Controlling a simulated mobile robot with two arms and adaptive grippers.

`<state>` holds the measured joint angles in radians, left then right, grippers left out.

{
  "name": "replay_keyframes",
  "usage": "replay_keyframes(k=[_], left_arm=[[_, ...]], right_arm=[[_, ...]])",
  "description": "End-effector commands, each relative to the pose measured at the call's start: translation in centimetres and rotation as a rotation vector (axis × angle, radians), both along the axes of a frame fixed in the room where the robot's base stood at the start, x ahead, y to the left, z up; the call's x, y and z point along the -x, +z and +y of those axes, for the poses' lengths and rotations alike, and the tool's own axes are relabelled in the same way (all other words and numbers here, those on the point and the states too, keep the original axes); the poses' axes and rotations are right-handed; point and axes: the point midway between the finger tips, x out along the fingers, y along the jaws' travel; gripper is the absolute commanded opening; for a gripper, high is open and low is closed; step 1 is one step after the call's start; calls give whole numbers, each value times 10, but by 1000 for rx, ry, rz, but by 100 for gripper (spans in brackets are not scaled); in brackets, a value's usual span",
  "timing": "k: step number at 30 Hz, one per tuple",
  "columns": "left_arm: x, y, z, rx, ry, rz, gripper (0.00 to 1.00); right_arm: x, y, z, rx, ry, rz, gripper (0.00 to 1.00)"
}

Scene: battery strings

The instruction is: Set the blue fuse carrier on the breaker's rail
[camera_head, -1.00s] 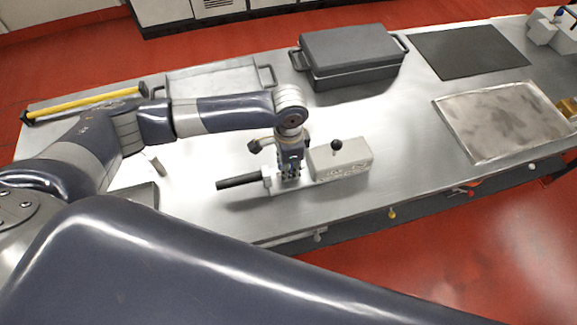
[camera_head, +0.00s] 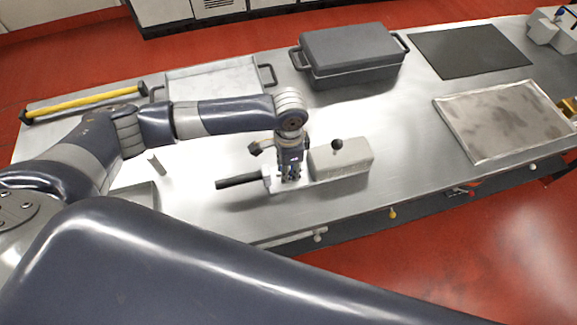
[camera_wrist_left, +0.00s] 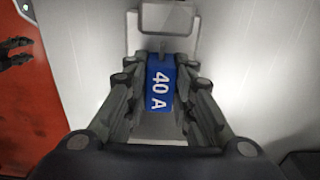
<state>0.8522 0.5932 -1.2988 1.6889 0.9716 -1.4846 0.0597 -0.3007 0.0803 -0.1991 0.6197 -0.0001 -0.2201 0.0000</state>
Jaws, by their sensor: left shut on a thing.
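The blue fuse carrier (camera_wrist_left: 160,88), marked "40 A", is between the fingers of my left gripper (camera_wrist_left: 161,80) in the left wrist view. The gripper is shut on it. In the head view my left gripper (camera_head: 290,177) points down over the breaker's plate, between the black handle and the grey box; the carrier is hard to make out there. The breaker (camera_head: 342,160) is a light grey box with a black knob, and its black handle (camera_head: 238,181) sticks out left. The rail under the fingers is mostly hidden, so I cannot tell whether the carrier touches it.
A dark lidded case (camera_head: 350,55) stands behind the breaker. A grey tray (camera_head: 215,80) and a yellow bar (camera_head: 85,103) lie at the back left. A black mat (camera_head: 468,52) and a stained framed plate (camera_head: 505,120) lie to the right.

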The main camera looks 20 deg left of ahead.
Motion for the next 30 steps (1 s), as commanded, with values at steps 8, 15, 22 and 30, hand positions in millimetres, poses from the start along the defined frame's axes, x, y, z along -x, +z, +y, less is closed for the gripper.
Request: replay_keyframes(k=[8, 15, 22, 30], left_arm=[[0, -3, 0, 0, 0, 0, 46], [0, -3, 0, 0, 1, 0, 46], [-1, 12, 0, 1, 1, -3, 46], [-1, 69, -1, 2, -1, -5, 46]], right_arm=[[0, -1, 4, -4, 0, 0, 46], [0, -1, 3, -4, 1, 0, 46], [-1, -1, -1, 1, 2, -1, 46], [-1, -1, 0, 0, 1, -1, 46]])
